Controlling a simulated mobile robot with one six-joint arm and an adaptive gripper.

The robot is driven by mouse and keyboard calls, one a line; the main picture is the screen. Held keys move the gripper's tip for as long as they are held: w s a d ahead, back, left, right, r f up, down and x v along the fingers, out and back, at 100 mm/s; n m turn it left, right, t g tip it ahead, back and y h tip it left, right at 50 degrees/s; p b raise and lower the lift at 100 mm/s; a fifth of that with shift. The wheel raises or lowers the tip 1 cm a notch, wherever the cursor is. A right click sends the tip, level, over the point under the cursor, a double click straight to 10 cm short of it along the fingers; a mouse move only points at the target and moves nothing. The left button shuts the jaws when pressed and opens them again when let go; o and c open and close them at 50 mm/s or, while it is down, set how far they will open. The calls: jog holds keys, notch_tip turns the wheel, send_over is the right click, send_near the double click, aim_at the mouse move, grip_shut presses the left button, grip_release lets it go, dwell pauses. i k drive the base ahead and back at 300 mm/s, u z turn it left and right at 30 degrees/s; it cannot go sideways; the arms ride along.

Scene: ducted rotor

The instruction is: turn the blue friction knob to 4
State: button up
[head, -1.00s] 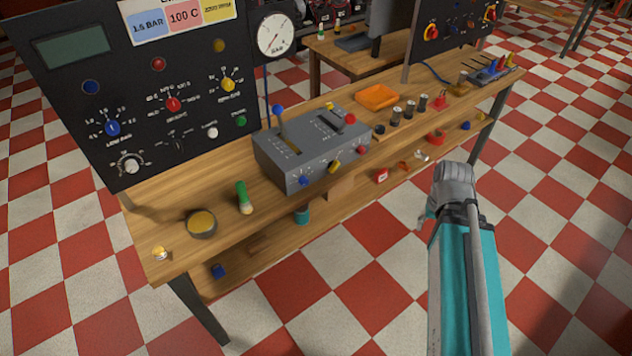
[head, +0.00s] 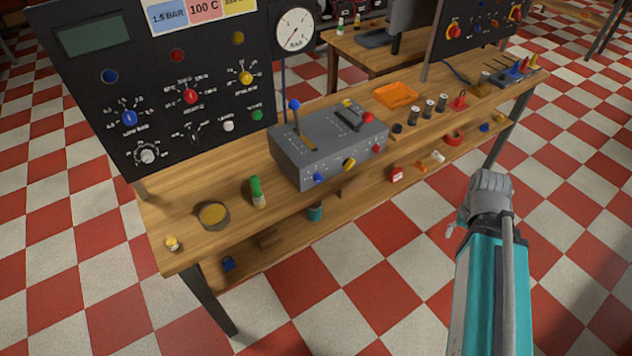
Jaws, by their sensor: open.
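A grey lever box (head: 318,150) stands on the wooden workbench. A blue knob (head: 319,178) sits at the left of its sloped front face, with a yellow knob (head: 349,164) and a red knob (head: 376,149) to its right. The dial marks around this blue knob are too small to read. Another blue knob (head: 129,118) is on the black upright panel, with numbers around it. My gripper (head: 455,226) is off the bench's front side, over the floor to the right of the lever box and touching nothing. It is open, with its fingers mostly hidden behind my grey wrist.
The box has a blue-topped lever (head: 295,115) and a red-topped lever (head: 367,118). A green-topped bottle (head: 257,190) and a round tin (head: 212,215) stand left of the box. An orange tray (head: 397,94) and several small items lie right. The floor in front is clear.

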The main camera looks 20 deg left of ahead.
aim_at(317, 176)
jog(key=u, duration=0.05)
jog(key=k, duration=1.35)
jog(key=u, duration=1.1)
jog(key=i, duration=1.05)
